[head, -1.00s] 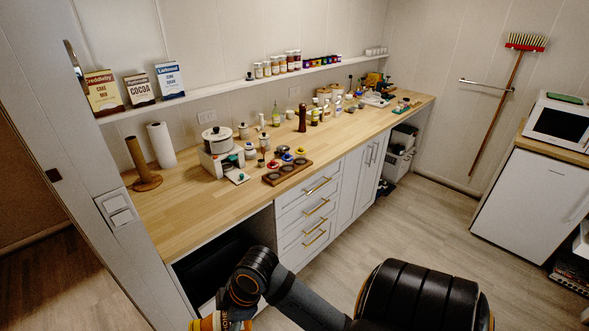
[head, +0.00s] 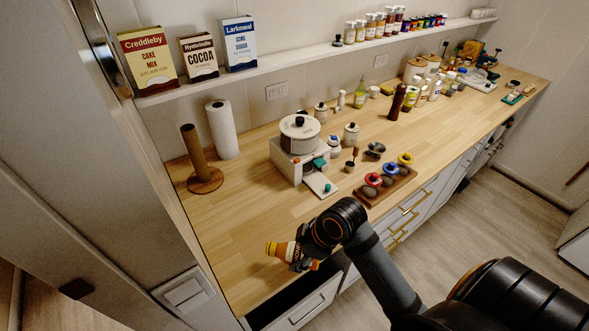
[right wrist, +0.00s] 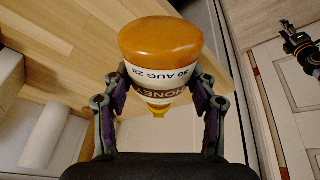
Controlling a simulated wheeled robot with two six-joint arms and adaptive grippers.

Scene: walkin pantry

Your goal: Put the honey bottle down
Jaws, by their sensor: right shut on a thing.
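The honey bottle (head: 274,249) has an orange body and a white and brown label. My right gripper (head: 300,259) is shut on it and holds it near the front edge of the wooden counter (head: 240,230). In the right wrist view the bottle (right wrist: 160,42) sits between both fingers, its orange base towards the top and its yellow cap end towards the palm. In the head view it looks tilted over; I cannot tell whether it touches the counter. A dark jointed part at the right edge of the right wrist view looks like my left gripper (right wrist: 298,38), too small to read.
The counter's left part is bare before the paper towel roll (head: 222,130) and wooden holder (head: 205,180). A white appliance (head: 298,155) and a wooden tray with colored items (head: 388,187) stand to the right. A shelf (head: 300,62) with boxes and jars runs above.

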